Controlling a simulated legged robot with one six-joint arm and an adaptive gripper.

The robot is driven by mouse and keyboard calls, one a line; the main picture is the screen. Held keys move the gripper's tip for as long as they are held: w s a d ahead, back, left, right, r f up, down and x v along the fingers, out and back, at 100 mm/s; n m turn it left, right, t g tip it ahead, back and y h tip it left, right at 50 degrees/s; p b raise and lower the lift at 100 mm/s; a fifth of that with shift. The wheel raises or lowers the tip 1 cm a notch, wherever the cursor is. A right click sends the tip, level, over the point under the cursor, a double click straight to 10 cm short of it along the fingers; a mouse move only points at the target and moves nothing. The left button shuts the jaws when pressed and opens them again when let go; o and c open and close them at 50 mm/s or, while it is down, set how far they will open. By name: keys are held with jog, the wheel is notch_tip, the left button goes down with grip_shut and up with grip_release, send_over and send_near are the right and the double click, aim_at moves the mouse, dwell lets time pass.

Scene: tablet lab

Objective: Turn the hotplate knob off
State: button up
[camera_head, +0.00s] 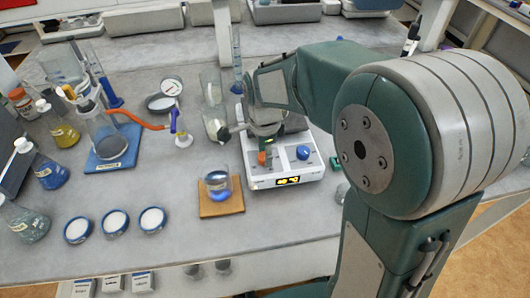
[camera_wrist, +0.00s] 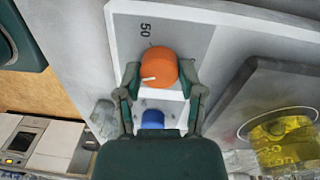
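The white hotplate (camera_head: 258,183) stands on the bench below my arm, with a lit yellow display (camera_head: 288,181) on its front. It has an orange knob (camera_head: 262,158) on the left and a blue knob (camera_head: 303,152) on the right. In the wrist view, the orange knob (camera_wrist: 158,68) sits between my gripper's fingertips (camera_wrist: 160,76), which appear closed against its sides. Its white pointer line faces left, and "50" is printed near it. The blue knob (camera_wrist: 152,119) shows lower, between the fingers. In the head view my gripper (camera_head: 265,132) partly hides the hotplate's top.
A beaker with blue liquid (camera_head: 217,184) stands on a brown mat (camera_head: 222,210) just left of the hotplate. Glass with yellow liquid (camera_wrist: 275,140) is close to my gripper's right in the wrist view.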

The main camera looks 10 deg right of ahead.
grip_shut()
